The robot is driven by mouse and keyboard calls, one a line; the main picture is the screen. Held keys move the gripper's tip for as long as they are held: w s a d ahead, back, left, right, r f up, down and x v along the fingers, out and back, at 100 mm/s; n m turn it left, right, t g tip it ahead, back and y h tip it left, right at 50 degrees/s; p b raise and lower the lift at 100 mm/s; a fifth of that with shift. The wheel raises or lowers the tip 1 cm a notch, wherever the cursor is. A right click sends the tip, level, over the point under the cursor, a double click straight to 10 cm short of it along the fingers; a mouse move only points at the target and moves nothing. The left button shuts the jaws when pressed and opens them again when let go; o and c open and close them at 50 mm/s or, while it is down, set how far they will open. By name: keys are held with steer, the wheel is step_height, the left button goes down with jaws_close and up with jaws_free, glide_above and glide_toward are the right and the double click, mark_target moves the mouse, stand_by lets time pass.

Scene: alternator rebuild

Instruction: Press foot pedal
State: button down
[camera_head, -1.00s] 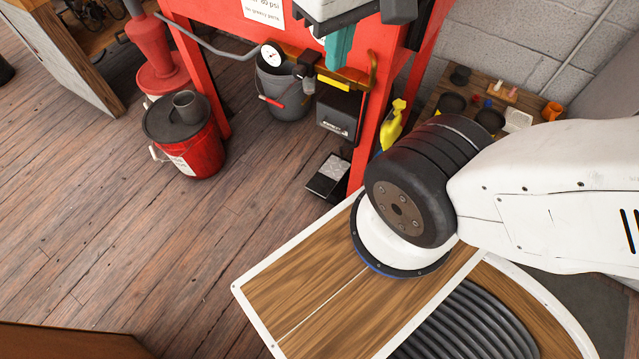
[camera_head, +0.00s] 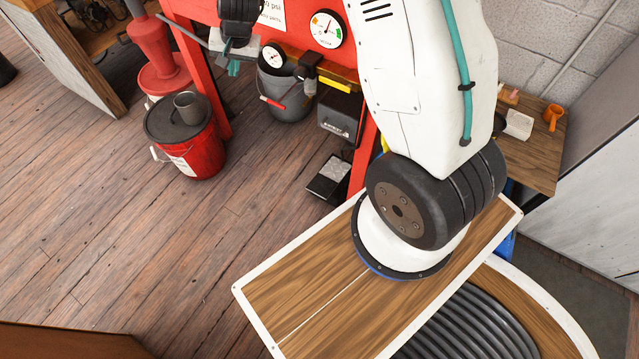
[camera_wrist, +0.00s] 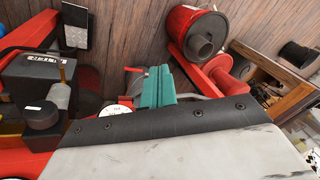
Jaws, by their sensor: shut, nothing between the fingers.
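The foot pedal (camera_head: 330,180) lies on the wooden floor beside a red press leg, with a grey textured plate and black parts. It also shows at the upper left of the wrist view (camera_wrist: 75,27). My gripper (camera_head: 233,69) has teal fingers and is in front of the red press frame. In the picture it is up and to the left of the pedal, well apart from it. In the wrist view the teal fingers (camera_wrist: 158,86) are together and hold nothing. Nothing covers the pedal in the head view.
A red bucket (camera_head: 200,158) with a dark lid and grey cup stands left. A grey bucket (camera_head: 285,101) stands under the press. A black box (camera_head: 341,117) is mounted above the pedal. Gauges (camera_head: 326,29) are on the red frame (camera_head: 205,90). Open floor (camera_head: 235,215) lies left of the pedal.

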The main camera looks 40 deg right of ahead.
steer(key=w+d+f+m+h, duration=0.1)
steer(key=d+f+m+h, duration=0.15)
steer(key=f, duration=1.05)
steer(key=w+d+f+m+h, duration=0.1)
steer(key=d+f+m, duration=0.15)
steer(key=f, duration=1.15)
steer(key=s+d+f+m+h, duration=0.1)
steer(key=s+d+f, duration=0.3)
steer(key=s+f, duration=0.4)
steer(key=s+d+f+m+g+h, duration=0.1)
steer(key=s+d+f+h, duration=0.2)
steer(key=s+f, duration=0.5)
step_height(320, 180, down, 8)
steer(key=shift+s+d+f, duration=0.25)
steer(key=shift+d, duration=0.5)
glide_above(323, 185)
steer(key=a, duration=0.2)
steer(key=f, duration=0.8)
steer(key=shift+s, duration=0.4)
steer(key=f, duration=0.3)
steer(key=shift+a+f, duration=0.15)
steer(key=shift+a, duration=0.05)
steer(key=shift+f, duration=0.45)
